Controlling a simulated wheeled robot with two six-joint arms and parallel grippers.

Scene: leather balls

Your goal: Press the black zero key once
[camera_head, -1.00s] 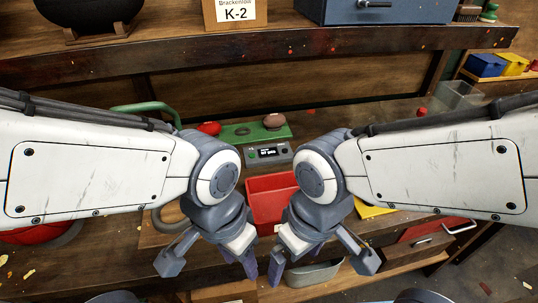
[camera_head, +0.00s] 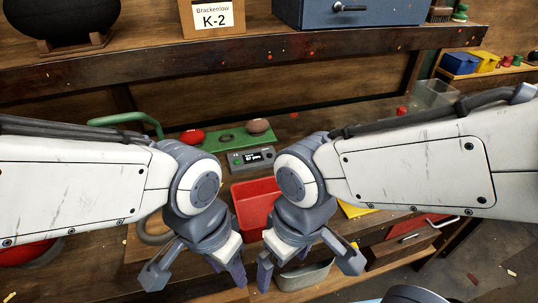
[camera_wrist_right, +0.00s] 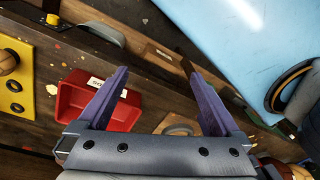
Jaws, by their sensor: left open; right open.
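A small grey device (camera_head: 250,158) with a lit display sits at the back of the bench, at the front edge of a green board. A green spot shows left of its display; the black zero key is too small to make out. My left gripper (camera_head: 196,272) is open and empty, pointing down in front of the device and to its left. My right gripper (camera_head: 308,266) is open and empty, in front of the device and to its right. In the right wrist view its two purple fingers (camera_wrist_right: 160,95) stand apart with nothing between them.
A red bin (camera_head: 254,187) stands between the device and my grippers; it also shows in the right wrist view (camera_wrist_right: 72,103). The green board (camera_head: 225,139) carries a red ball (camera_head: 192,136) and a brown ball (camera_head: 258,125). A grey tray (camera_head: 305,277) lies below my right gripper.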

